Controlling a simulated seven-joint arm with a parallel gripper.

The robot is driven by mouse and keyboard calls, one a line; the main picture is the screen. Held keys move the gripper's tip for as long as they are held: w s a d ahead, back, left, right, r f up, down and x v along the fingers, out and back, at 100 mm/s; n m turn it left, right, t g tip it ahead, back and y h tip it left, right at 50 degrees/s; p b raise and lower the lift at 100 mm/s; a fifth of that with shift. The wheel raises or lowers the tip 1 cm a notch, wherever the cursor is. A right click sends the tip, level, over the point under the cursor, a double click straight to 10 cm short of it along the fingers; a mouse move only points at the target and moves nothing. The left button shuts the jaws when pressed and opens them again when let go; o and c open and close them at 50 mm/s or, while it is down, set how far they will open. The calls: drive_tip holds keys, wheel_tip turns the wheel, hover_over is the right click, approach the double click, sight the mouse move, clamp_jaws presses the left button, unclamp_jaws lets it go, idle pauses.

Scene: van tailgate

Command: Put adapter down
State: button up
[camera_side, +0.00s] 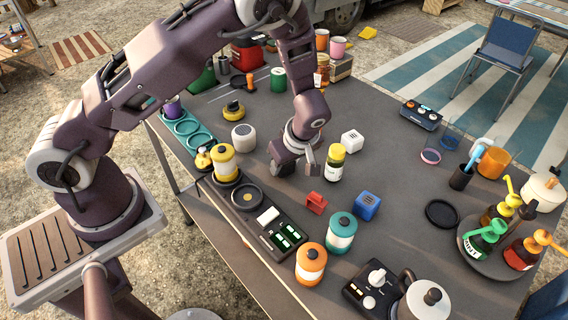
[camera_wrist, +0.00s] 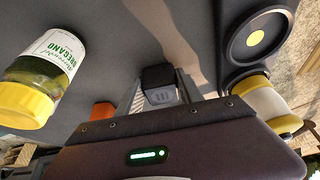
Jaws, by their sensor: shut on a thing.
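My gripper (camera_side: 297,168) is low over the middle of the grey table, left of the oregano jar. In the wrist view my gripper (camera_wrist: 160,88) is shut on a small dark block with a grey marked face, which I take as the adapter (camera_wrist: 158,76). The block sits between the two fingers. In the side view the fingers largely hide it. I cannot tell whether it touches the table top.
The yellow-lidded oregano jar (camera_side: 335,162) stands close on the right. A white cube (camera_side: 352,141), red piece (camera_side: 316,203) and blue cube (camera_side: 367,206) are near. Bare table lies behind my gripper.

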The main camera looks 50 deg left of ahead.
drive_tip(key=r, duration=0.9)
drive_tip(key=shift+w+a+r, duration=0.2)
drive_tip(key=shift+w+r, duration=0.15)
drive_tip(key=shift+r, duration=0.05)
drive_tip(key=w+a+r, duration=0.3)
drive_tip(key=w+a, duration=0.6)
drive_tip(key=w, duration=0.2)
wheel_tip(320, 180, up, 4)
drive_tip(key=m+t+h, duration=0.3)
drive_tip(key=m, duration=0.8)
hover_over(279, 71)
drive_tip(key=s, duration=0.1)
drive_tip(key=shift+m, duration=0.3)
wheel_tip(279, 71, down, 10)
drive_tip(key=shift+s+d+r, duration=0.15)
drive_tip(key=shift+r, duration=0.1)
drive_tip(key=shift+f, duration=0.1)
drive_tip(key=o, duration=1.4)
drive_tip(key=shift+f, duration=0.1)
